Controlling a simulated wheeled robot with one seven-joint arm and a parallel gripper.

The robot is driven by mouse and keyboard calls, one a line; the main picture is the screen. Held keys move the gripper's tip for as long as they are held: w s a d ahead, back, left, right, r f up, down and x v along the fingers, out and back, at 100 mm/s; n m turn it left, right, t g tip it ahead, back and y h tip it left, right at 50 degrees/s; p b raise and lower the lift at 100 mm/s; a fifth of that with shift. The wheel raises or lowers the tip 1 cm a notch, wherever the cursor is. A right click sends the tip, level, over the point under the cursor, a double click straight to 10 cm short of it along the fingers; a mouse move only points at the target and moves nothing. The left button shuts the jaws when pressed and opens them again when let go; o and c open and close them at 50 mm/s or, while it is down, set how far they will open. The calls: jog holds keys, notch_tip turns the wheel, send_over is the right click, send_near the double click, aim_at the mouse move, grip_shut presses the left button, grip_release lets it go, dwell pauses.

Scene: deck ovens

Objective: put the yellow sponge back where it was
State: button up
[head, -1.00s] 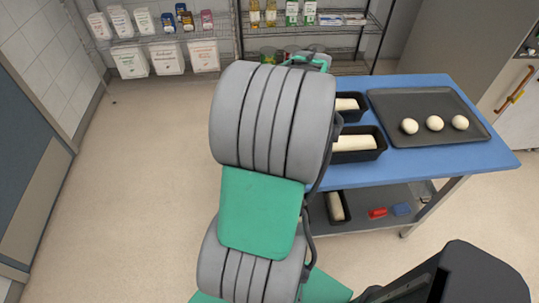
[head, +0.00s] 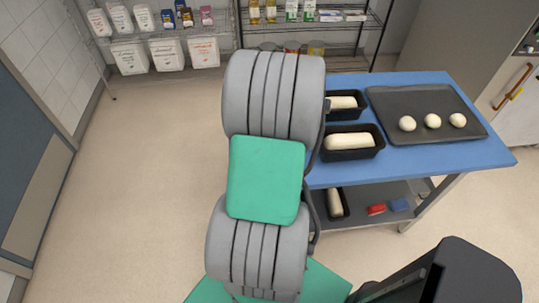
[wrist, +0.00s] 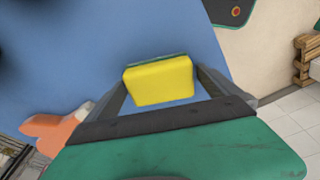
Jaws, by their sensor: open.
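The yellow sponge (wrist: 160,84), with a thin green layer along its far edge, shows in the wrist view against a blue surface (wrist: 100,50). My gripper (wrist: 161,77) is open, with one finger on each side of the sponge. A small gap shows at the left finger; the right finger is very close to the sponge, and I cannot tell whether it touches. In the head view my arm hides the gripper and the sponge.
The blue-topped table (head: 440,160) holds two dark loaf tins and a dark tray (head: 382,92) with three dough balls. A lower shelf (head: 365,213) holds another tin and small red and blue items. An orange object (wrist: 50,132) lies left of my gripper.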

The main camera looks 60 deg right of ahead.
notch_tip(320, 180, up, 11)
jog(key=s+b, duration=0.2)
jog(key=w+a+r, duration=0.3)
jog(key=w+a, duration=0.4)
jog(key=a, duration=0.1)
jog(key=w+a+r+m+t, duration=0.1)
jog(key=w+a+m+t, duration=0.1)
jog(key=a, duration=2.2)
jog(key=shift+w+r+m+h, duration=0.15)
jog(key=shift+w+m+h, duration=0.15)
jog(key=shift+m, duration=0.5)
jog(key=shift+s, duration=0.1)
